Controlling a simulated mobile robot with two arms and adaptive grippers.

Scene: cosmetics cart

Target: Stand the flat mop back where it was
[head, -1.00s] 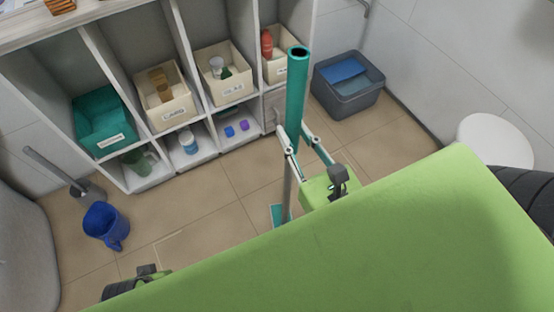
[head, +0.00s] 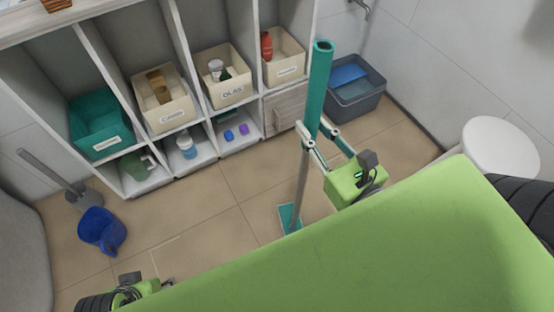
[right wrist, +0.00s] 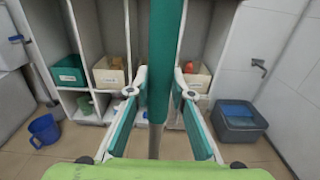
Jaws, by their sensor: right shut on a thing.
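The flat mop has a teal upper handle (head: 319,85), a grey lower pole and a flat teal head (head: 289,218) low down by the tiled floor. It stands nearly upright, leaning slightly. My right gripper (head: 308,135) is shut on the handle near where teal meets grey. In the right wrist view the handle (right wrist: 165,60) runs upright between the two fingers. Whether the mop head touches the floor I cannot tell. Of my left arm, only a green and black part shows at the lower left of the head view; its fingers are not visible.
A white shelf unit (head: 178,120) with labelled bins stands behind the mop. A grey tub (head: 352,98) with blue contents sits in the back corner. A blue bucket (head: 100,230) and a grey long-handled tool (head: 45,168) are at left. A white round seat (head: 500,145) is at right. Floor between is clear.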

